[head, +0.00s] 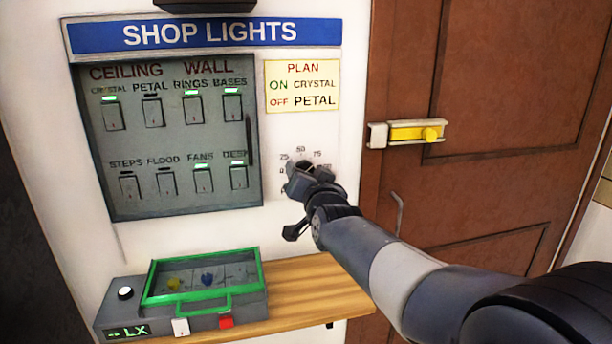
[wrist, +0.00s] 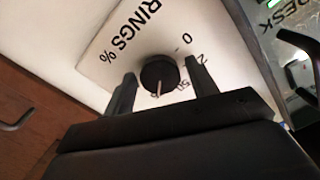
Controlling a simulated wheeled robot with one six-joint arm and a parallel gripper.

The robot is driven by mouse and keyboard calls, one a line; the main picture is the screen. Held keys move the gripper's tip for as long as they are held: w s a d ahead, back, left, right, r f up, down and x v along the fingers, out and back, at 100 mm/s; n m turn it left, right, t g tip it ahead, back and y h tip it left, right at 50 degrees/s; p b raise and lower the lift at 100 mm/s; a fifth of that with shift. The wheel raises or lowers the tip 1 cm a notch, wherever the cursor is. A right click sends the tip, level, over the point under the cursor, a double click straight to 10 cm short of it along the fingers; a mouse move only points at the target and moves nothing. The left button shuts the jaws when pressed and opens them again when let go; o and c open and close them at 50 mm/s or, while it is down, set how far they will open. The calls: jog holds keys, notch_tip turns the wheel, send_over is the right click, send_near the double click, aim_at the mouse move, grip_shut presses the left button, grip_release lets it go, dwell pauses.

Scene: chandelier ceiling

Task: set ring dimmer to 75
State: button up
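The ring dimmer is a round dark knob (wrist: 159,73) on a white plate marked "RINGS %" (wrist: 130,30). In the wrist view the scale shows 0, part of 25, and 50. A pale pointer line on the knob points down in that view, past 50, toward a mark partly hidden by my gripper, which fits the 75 position. In the head view the labels 25, 50 and 75 show above the knob, which my gripper covers. My gripper (wrist: 160,72) has one finger on each side of the knob, with a visible gap at both sides; it also shows in the head view (head: 300,185).
Left of the dimmer is a grey switch panel (head: 187,132) with lit and unlit rockers. A plan note (head: 302,86) hangs above. A wooden shelf (head: 310,290) below carries a green-framed box (head: 205,278). A brown door (head: 490,180) with a yellow latch (head: 415,133) is at right.

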jog(key=shift+o, duration=0.3)
jog(key=shift+s, duration=0.1)
jog(key=b+v, duration=0.1)
jog(key=v, duration=0.9)
jog(key=shift+s, duration=0.3)
jog(key=shift+w+d, duration=0.1)
jog(key=p+x, duration=0.1)
jog(key=x, duration=0.9)
jog(key=shift+w, duration=0.3)
